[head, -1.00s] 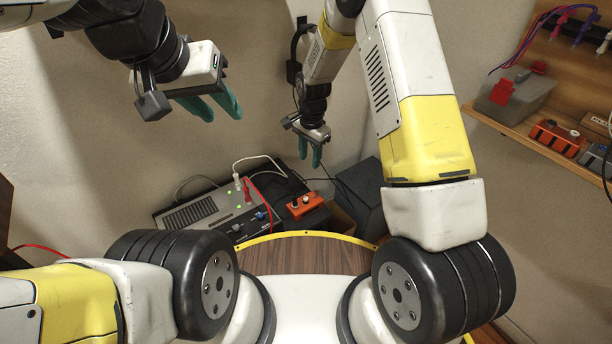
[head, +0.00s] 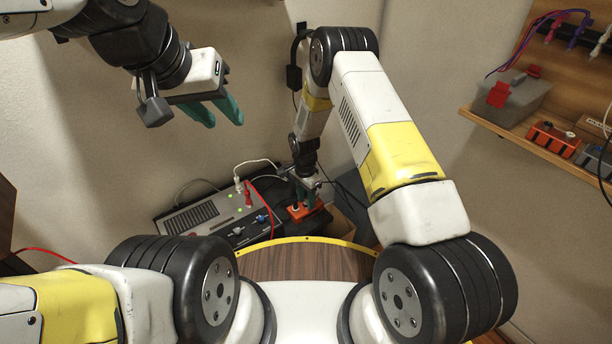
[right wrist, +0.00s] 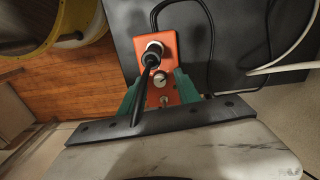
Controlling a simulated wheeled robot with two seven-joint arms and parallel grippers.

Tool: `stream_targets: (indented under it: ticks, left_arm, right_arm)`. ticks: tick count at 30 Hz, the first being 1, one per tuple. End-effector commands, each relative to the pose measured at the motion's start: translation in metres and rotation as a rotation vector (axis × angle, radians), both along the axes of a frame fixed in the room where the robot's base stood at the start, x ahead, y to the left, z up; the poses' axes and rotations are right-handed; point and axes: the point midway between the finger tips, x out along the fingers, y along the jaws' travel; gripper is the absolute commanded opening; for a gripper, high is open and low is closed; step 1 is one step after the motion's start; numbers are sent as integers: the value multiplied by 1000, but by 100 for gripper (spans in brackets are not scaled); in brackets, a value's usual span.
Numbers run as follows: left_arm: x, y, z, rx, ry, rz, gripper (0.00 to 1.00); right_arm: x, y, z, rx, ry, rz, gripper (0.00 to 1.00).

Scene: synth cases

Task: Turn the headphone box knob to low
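The headphone box is a small orange box (head: 294,212) on a dark surface beside the grey mixer. In the right wrist view the orange box (right wrist: 148,22) carries a black cable plug in a silver socket (right wrist: 153,48). Below it is a silver knob (right wrist: 163,78) with a smaller round part (right wrist: 164,99) under it. My right gripper (right wrist: 160,78) is over the box, its green fingers apart on either side of the knob. Contact with the knob cannot be told. Which setting the knob points to is too small to read. My left gripper (head: 222,112) is open and empty, high at the left.
The grey mixer (head: 195,212) with white and red plugs stands left of the box. Black cables run close by the box. A wooden shelf (head: 520,140) at right holds a grey case (head: 515,100) and another orange device (head: 553,138).

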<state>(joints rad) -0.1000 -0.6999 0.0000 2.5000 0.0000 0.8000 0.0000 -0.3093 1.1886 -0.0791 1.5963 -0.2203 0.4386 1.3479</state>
Motion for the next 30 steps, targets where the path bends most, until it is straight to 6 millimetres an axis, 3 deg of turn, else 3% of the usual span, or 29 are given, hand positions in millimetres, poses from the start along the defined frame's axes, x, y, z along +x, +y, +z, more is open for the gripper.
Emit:
stream_targets:
  ticks: [6, 12, 13, 23, 30]
  left_arm:
    - [0, 0, 0, 0, 0, 0, 36]
    - [0, 0, 0, 0, 0, 0, 36]
    - [0, 0, 0, 0, 0, 0, 36]
    - [0, 0, 0, 0, 0, 0, 36]
    - [0, 0, 0, 0, 0, 0, 36]
  right_arm:
    - [0, 0, 0, 0, 0, 0, 39]
    - [0, 0, 0, 0, 0, 0, 2]
    - [0, 0, 0, 0, 0, 0, 0]
    - [0, 0, 0, 0, 0, 19, 0]
    - [0, 0, 0, 0, 0, 125, 0]
